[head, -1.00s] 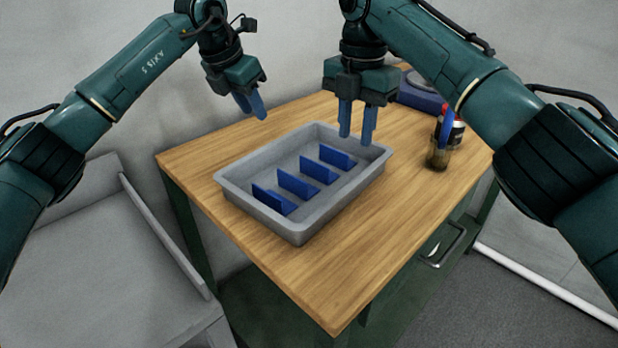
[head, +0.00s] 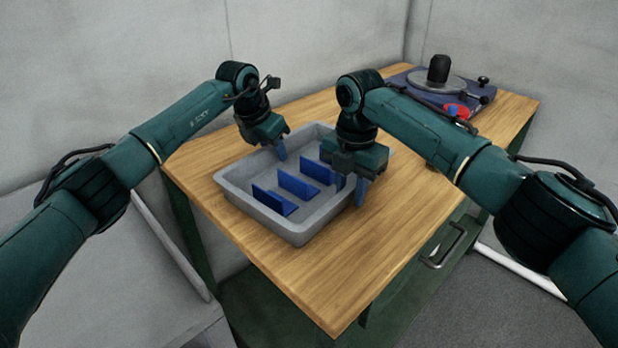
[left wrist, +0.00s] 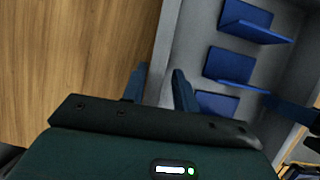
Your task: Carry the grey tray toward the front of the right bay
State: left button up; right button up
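The grey tray (head: 308,235) lies on the wooden table and holds several blue angled plates (head: 297,186). It also shows in the left wrist view (left wrist: 192,55). My left gripper (head: 281,150) is low at the tray's far left wall. In the left wrist view its fingers (left wrist: 160,88) are apart, one on each side of that wall. My right gripper (head: 351,188) is low at the tray's right wall, with one finger inside and one outside; the fingers look apart. Contact with the right wall is hard to tell. No marked bay is recognisable.
A blue-based device with a round grey plate (head: 435,84) and black knob stands at the table's back right. Bare wood (head: 330,290) lies in front of the tray, up to the front corner. A metal handle (head: 445,246) sticks out below the right edge.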

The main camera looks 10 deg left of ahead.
pick_arm(q)
grip_shut()
pick_arm(e)
grip_shut()
dwell(0.4)
